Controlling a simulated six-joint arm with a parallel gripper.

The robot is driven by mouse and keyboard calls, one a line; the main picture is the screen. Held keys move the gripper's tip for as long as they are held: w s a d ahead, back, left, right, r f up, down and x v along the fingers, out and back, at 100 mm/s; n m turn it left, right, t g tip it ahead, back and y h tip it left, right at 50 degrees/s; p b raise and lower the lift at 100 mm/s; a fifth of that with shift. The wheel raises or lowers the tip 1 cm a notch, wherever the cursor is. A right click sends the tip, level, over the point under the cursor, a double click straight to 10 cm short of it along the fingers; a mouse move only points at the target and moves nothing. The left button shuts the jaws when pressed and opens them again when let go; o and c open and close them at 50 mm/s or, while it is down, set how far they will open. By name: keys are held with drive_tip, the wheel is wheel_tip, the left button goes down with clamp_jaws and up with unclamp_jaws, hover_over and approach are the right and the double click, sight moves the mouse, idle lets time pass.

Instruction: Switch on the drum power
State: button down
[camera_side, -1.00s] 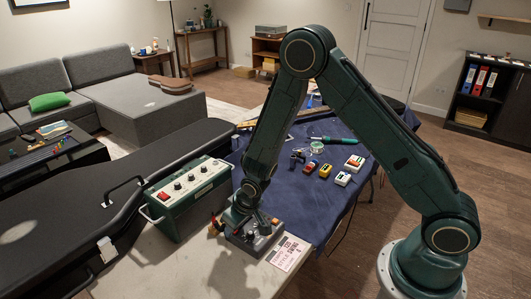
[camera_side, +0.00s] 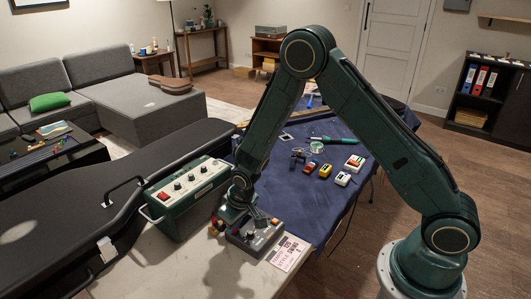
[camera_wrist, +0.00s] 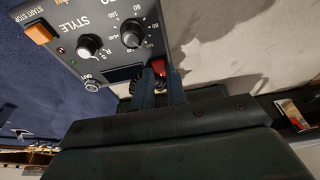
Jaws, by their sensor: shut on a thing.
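The grey drum machine (camera_side: 258,240) stands on the pale worktop at the front edge of the blue cloth. In the wrist view its panel (camera_wrist: 105,58) shows black knobs, an orange start/stop button (camera_wrist: 38,33) and a dark display strip. A small red part (camera_wrist: 159,67), apparently the power switch, is at the panel's edge. My gripper (camera_wrist: 160,75) is shut on this red part, one finger on each side, and partly hides it. In the side view my gripper (camera_side: 226,219) is low at the drum machine's left side. Whether the switch is on cannot be told.
A green amplifier (camera_side: 188,192) with knobs stands close on the left, beside the black guitar case (camera_side: 90,225). A printed card (camera_side: 287,253) lies right of the drum machine. Several small pedals (camera_side: 327,172) lie on the blue cloth (camera_side: 300,205).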

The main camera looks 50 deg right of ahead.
drive_tip(key=shift+w+g, duration=0.3)
drive_tip(key=shift+g, duration=0.9)
drive_tip(key=c, duration=1.4)
unclamp_jaws()
drive_tip(key=shift+r, duration=0.15)
wheel_tip(320, 180, up, 14)
drive_tip(key=shift+s+f, duration=0.25)
drive_tip(key=shift+s, duration=0.15)
